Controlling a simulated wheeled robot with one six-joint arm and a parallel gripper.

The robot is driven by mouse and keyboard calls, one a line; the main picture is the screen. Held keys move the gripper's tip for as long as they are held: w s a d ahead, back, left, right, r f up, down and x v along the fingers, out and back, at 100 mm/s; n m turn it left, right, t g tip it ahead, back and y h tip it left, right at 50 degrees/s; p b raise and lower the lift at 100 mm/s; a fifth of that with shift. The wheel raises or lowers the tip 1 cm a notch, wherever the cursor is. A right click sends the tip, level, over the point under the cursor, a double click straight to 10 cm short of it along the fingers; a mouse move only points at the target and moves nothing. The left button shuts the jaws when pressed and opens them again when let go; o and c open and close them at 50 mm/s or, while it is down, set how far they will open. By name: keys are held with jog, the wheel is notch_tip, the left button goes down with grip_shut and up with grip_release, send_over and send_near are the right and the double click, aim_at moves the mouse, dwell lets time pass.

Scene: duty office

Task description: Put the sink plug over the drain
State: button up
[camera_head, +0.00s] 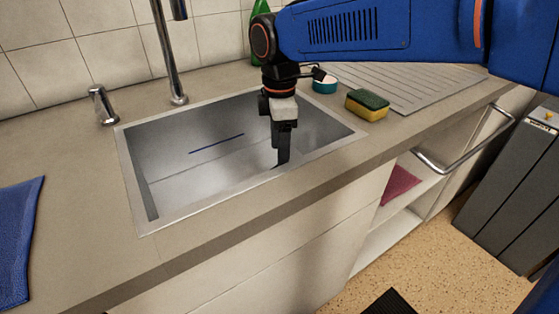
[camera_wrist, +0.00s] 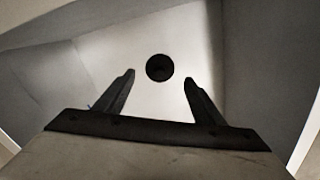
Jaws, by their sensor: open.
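The steel sink (camera_head: 150,200) is set into the counter. My gripper (camera_head: 280,160) points down into its right part, near the front rim. In the wrist view my gripper (camera_wrist: 159,78) has its two dark fingers apart, with nothing held between them. A dark round disc (camera_wrist: 159,67) lies on the pale sink floor, beyond the fingertips and centred between them. I cannot tell whether it is the open drain or the plug over it. No separate plug shows. The head view does not show the disc.
A tall tap (camera_head: 170,60) and a soap dispenser (camera_head: 102,105) stand behind the sink. A sponge (camera_head: 367,104) and a teal-and-white round item (camera_head: 325,84) sit to its right, beside a ribbed drainboard (camera_head: 420,88). A blue cloth (camera_head: 18,245) lies at left.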

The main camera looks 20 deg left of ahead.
notch_tip(320, 180, up, 7)
dwell(0.3)
jog(key=shift+d+r, duration=0.1)
